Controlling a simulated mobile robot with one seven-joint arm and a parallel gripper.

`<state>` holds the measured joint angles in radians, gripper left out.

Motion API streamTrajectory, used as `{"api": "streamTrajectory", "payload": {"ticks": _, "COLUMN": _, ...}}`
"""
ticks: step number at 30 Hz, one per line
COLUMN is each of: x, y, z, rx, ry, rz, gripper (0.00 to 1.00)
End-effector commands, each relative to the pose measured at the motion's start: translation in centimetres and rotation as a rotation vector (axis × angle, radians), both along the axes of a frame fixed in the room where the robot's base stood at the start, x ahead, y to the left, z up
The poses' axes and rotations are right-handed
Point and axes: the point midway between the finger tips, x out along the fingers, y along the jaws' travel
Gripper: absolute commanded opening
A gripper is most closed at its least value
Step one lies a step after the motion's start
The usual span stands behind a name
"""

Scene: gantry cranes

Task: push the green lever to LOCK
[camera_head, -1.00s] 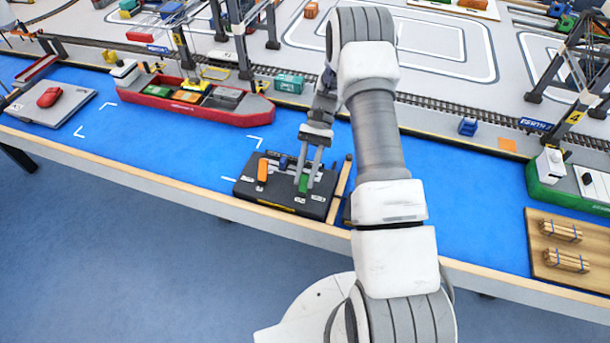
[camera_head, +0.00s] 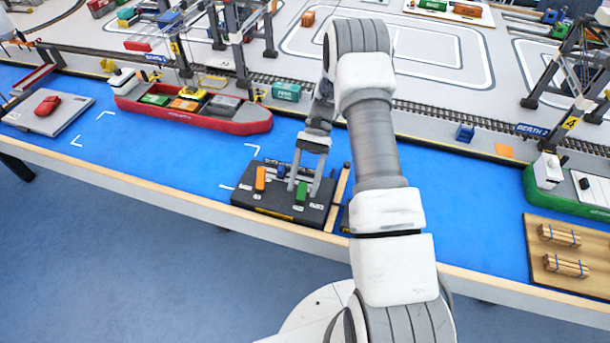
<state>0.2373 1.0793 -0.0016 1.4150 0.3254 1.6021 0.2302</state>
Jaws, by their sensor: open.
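The green lever (camera_head: 302,191) stands at the right of the black control box (camera_head: 256,205), near the front edge of the blue table. An orange lever (camera_head: 260,179) and a blue lever (camera_head: 281,171) stand to its left on the same box. My gripper (camera_head: 303,188) points down over the box with its two fingers open. The fingers appear to stand on either side of the green lever; I cannot tell whether either touches it. The labels on the box are too small to read, so the LOCK mark cannot be made out.
A wooden bar (camera_head: 339,190) lies right of the box. A red ship (camera_head: 200,113) sits behind to the left, and a green ship (camera_head: 575,188) at the right. A wooden board with bundles (camera_head: 545,268) lies front right. Open blue surface lies between.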

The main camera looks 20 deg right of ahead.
Motion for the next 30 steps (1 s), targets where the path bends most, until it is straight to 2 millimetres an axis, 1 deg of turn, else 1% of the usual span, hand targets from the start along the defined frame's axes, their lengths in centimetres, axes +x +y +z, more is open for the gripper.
{"api": "streamTrajectory", "payload": {"ticks": 5, "x": 1.0, "y": -0.7, "z": 0.7, "rx": -0.001, "ry": -0.003, "rz": 0.0, "gripper": 0.57}}
{"api": "streamTrajectory", "payload": {"ticks": 15, "x": 4.9, "y": -3.5, "z": 3.8, "rx": -0.001, "ry": -0.003, "rz": 0.0, "gripper": 0.57}}
{"api": "streamTrajectory", "payload": {"ticks": 21, "x": 6.7, "y": -4.9, "z": 5.2, "rx": -0.001, "ry": -0.002, "rz": -0.002, "gripper": 0.57}}
{"api": "streamTrajectory", "payload": {"ticks": 24, "x": 7.3, "y": -5.3, "z": 5.7, "rx": 0.0, "ry": -0.002, "rz": -0.002, "gripper": 0.57}}
{"api": "streamTrajectory", "payload": {"ticks": 30, "x": 8.0, "y": -5.8, "z": 6.4, "rx": 0.0, "ry": 0.0, "rz": -0.001, "gripper": 0.57}}
